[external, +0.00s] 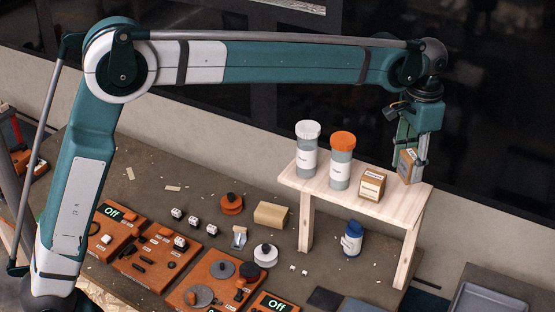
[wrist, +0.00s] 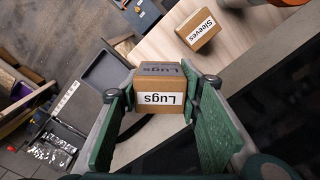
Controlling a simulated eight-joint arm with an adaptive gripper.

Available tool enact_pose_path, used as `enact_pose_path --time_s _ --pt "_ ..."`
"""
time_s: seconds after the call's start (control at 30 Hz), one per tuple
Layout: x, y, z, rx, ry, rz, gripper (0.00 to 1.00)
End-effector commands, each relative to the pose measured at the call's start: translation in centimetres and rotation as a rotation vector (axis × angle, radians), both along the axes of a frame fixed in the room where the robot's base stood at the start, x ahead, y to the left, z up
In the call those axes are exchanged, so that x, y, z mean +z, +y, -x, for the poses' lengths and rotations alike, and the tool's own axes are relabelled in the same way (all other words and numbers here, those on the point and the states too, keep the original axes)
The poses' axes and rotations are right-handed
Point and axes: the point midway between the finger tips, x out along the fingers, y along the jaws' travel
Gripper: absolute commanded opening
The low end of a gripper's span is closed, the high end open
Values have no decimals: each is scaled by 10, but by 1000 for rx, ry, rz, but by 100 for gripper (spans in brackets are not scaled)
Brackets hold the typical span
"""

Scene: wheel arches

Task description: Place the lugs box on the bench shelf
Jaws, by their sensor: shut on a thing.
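The lugs box (external: 406,166) is a small brown carton between the fingers of my gripper (external: 413,158), over the right end of the wooden bench shelf (external: 340,196). In the wrist view the lugs box (wrist: 162,92) shows two "Lugs" labels, and both green fingers of my gripper (wrist: 163,97) press on its sides. The box's underside is at or just above the shelf top; I cannot tell whether it touches. The shelf (wrist: 160,43) also shows beyond the box in the wrist view.
The sleeves box (external: 372,184) stands on the shelf just left of the lugs box; it also shows in the wrist view (wrist: 198,31). Further left are an orange-lidded jar (external: 341,161) and a white-lidded jar (external: 307,150). A blue bottle (external: 351,239) stands under the shelf.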

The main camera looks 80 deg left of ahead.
Motion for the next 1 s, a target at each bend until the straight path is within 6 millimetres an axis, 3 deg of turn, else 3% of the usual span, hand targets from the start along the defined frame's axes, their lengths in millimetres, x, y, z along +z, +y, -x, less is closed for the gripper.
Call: enact_pose_path --time_s 0.5,1.0 --pt "-52 0 0 0 0 0 21" --pt "-61 0 0 0 0 0 21"
